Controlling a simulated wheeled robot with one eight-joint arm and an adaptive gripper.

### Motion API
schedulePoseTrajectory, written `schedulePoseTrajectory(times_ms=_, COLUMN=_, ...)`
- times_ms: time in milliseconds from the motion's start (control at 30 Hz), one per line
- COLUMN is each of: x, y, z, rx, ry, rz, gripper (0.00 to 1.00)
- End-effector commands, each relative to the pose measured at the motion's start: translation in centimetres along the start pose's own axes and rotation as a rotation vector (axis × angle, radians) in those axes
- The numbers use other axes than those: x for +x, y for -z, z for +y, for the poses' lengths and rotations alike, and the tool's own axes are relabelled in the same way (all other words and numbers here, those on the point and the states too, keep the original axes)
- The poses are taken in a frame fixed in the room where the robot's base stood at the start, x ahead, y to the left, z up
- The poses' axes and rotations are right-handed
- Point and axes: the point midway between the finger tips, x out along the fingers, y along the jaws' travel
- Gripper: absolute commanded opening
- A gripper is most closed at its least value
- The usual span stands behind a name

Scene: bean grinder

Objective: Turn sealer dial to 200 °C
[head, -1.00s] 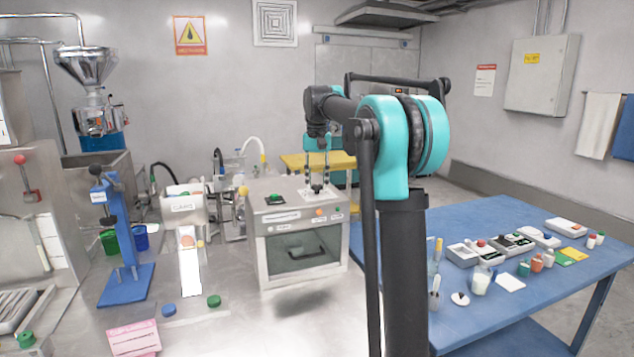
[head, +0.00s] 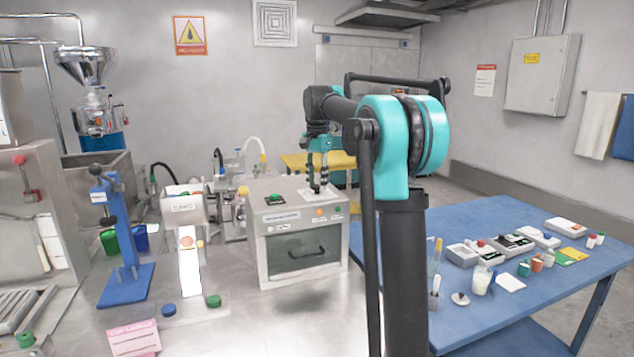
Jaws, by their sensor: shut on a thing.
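The sealer appears to be the grey box (head: 262,250) with a dark front window and a handle, standing on the steel bench. The dial's markings and pointer are too small to read.
A blue table (head: 480,225) with several small devices and jars stands at the right. A blue stand (head: 125,285) and a white sloped strip (head: 190,270) are left of the box. The bench in front of the box is clear.

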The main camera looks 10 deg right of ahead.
Motion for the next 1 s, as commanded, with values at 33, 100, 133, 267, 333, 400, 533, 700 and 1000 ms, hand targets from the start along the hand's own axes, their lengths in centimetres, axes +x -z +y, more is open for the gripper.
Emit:
schedulePoseTrajectory(times_ms=33, x=-0.04, y=0.04, z=-0.04, rx=0.006, ry=0.001, rz=0.001, gripper=0.03)
schedulePoseTrajectory(times_ms=100, x=-0.04, y=0.04, z=-0.04, rx=0.011, ry=0.001, rz=0.001, gripper=0.03)
schedulePoseTrajectory(times_ms=133, x=-0.04, y=0.04, z=-0.04, rx=0.012, ry=0.001, rz=0.001, gripper=0.03)
schedulePoseTrajectory(times_ms=267, x=-0.04, y=0.04, z=-0.04, rx=0.014, ry=0.001, rz=0.001, gripper=0.03)
schedulePoseTrajectory(times_ms=333, x=-0.04, y=0.04, z=-0.04, rx=0.013, ry=0.001, rz=0.001, gripper=0.03)
schedulePoseTrajectory(times_ms=400, x=-0.04, y=0.04, z=-0.04, rx=0.013, ry=0.001, rz=0.001, gripper=0.03)
schedulePoseTrajectory(times_ms=533, x=-0.04, y=0.05, z=-0.04, rx=0.013, ry=0.001, rz=0.001, gripper=0.39)
schedulePoseTrajectory(times_ms=700, x=-0.02, y=0.03, z=-0.02, rx=0.013, ry=0.001, rz=0.001, gripper=0.53)
schedulePoseTrajectory(times_ms=1000, x=-0.35, y=0.02, z=-0.02, rx=0.012, ry=0.000, rz=0.000, gripper=0.53)
